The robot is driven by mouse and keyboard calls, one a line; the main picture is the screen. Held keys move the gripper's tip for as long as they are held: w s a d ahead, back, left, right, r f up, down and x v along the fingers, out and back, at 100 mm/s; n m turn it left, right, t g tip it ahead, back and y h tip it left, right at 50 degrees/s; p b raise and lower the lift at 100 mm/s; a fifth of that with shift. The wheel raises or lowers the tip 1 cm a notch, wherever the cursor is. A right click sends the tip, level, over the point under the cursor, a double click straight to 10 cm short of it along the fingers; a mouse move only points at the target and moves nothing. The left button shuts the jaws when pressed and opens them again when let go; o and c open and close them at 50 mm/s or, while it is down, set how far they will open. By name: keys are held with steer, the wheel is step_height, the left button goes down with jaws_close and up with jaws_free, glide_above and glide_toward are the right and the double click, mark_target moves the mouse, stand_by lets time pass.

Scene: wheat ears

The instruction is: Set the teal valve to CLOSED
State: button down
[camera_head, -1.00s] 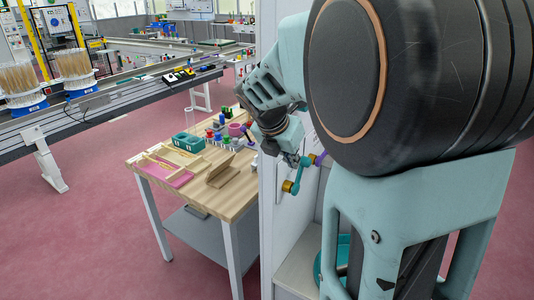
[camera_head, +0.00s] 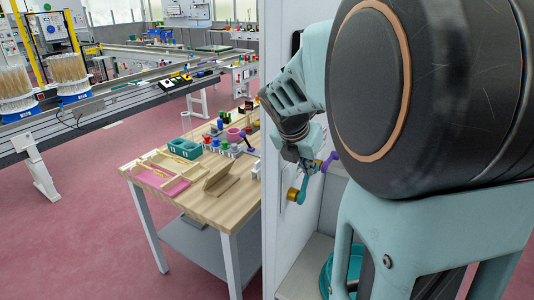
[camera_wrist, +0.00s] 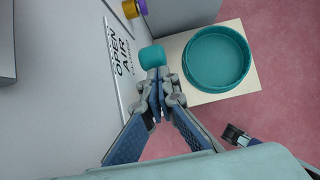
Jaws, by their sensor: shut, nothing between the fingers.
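The teal valve shows in the head view as a short teal lever (camera_head: 302,190) on a yellow-brown hub (camera_head: 292,194), on the pale panel. In the wrist view its rounded teal end (camera_wrist: 152,56) lies just beyond my fingertips, beside the panel lettering "OPEN" and "AIR" (camera_wrist: 121,50). My gripper (camera_wrist: 158,90) is shut and empty, its tips touching or very near the teal end; I cannot tell which. In the head view my gripper (camera_head: 309,167) is just above the teal lever and partly hides it. The lever's exact setting is unclear.
A purple lever (camera_head: 330,160) with a yellow hub sits close right of my gripper. A round teal bowl (camera_wrist: 217,57) stands on a pale shelf (camera_wrist: 257,74) below. A wooden workbench (camera_head: 222,208) with trays and small parts is to the left.

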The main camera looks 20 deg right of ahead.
steer(key=shift+w+d+f+p, duration=0.15)
steer(key=shift+w+d+p, duration=0.85)
steer(key=shift+p, duration=0.7)
steer(key=shift+s+d, duration=0.1)
steer(key=shift+s, duration=0.05)
